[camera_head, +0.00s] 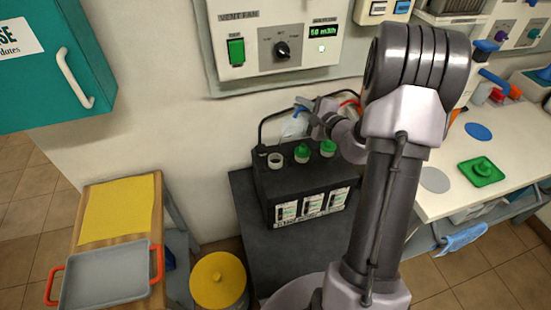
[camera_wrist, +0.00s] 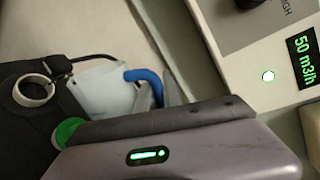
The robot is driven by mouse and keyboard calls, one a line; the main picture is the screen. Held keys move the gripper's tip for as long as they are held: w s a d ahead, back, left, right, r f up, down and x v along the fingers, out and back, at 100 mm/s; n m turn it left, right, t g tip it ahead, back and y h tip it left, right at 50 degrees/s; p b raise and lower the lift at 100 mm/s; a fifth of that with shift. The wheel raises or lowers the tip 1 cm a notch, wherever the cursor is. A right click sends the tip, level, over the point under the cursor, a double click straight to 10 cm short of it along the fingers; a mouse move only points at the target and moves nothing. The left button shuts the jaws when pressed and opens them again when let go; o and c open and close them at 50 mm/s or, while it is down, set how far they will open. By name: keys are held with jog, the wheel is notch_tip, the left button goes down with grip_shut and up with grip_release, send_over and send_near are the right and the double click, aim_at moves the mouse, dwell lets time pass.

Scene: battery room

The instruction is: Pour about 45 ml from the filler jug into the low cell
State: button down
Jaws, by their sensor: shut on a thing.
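The black battery (camera_head: 262,178) stands on a dark stand. Its left cell has an open pale filler neck (camera_head: 275,160); the other two cells have green caps (camera_head: 303,153). The filler jug (camera_head: 293,127) is pale and translucent, behind the battery's top and partly hidden. My gripper (camera_head: 304,106) is shut on the jug. In the wrist view the jug (camera_wrist: 103,92) with its blue handle (camera_wrist: 145,78) is beyond the open neck (camera_wrist: 34,91), and my gripper's body covers the lower part. I cannot tell the jug's tilt or its liquid level.
The vent fan panel (camera_head: 235,75) is on the wall just above the battery. A teal cabinet (camera_head: 60,100) hangs at the left, above a wooden cart with a yellow mat (camera_head: 118,210) and a grey tray (camera_head: 105,277). A white bench (camera_head: 440,205) with a green part (camera_head: 482,171) stands at the right.

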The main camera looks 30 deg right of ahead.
jog(key=shift+s+d+r+m+p, duration=0.15)
jog(key=shift+d+r+m+p, duration=0.15)
jog(key=shift+d+m+p, duration=0.25)
jog(key=m, duration=0.1)
jog(key=d+f+m, duration=0.1)
jog(key=f+m+y+b, duration=0.1)
jog(key=shift+s+d, duration=0.25)
jog(key=shift+d, duration=0.15)
jog(key=shift+r+m+t, duration=0.1)
jog(key=shift+m+t, duration=0.2)
jog(key=shift+m, duration=0.45)
jog(key=shift+d, duration=0.1)
jog(key=shift+d+r+m+y+p, duration=0.1)
jog(key=shift+d+m+y+p, duration=0.2)
jog(key=shift+m+p, duration=0.15)
jog(key=d+f+m, duration=0.1)
jog(key=m, duration=0.1)
jog(key=d+f+m+t, duration=0.1)
jog(key=m, duration=0.1)
jog(key=d+f+m+b, duration=0.1)
jog(key=m, duration=0.1)
jog(key=shift+d+f+y, duration=0.1)
jog(key=shift+y, duration=0.3)
